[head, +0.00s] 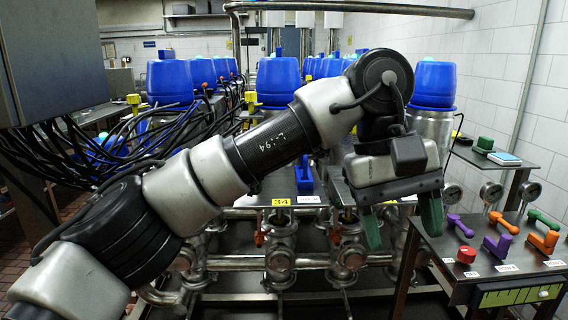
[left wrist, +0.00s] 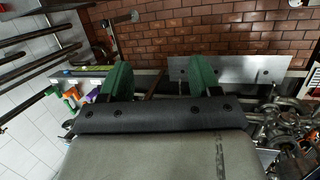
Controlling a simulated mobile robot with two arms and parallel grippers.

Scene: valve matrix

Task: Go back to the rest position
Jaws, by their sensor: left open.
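My left gripper (head: 402,222) is at the end of my left arm, which comes in from the left and spans the middle of the head view. Its two green fingers point down and stand apart with nothing between them. They hang in the air in front of the valve pipework (head: 281,262) and left of the control table. In the left wrist view the green fingers of my left gripper (left wrist: 158,80) are also spread and empty. My right gripper shows in neither view.
A table (head: 440,262) at the right holds purple, orange and green handles and a red knob (head: 466,254). Gauges (head: 490,192) stand behind it. Black cables (head: 130,135) hang from a grey cabinet (head: 52,55) at the left.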

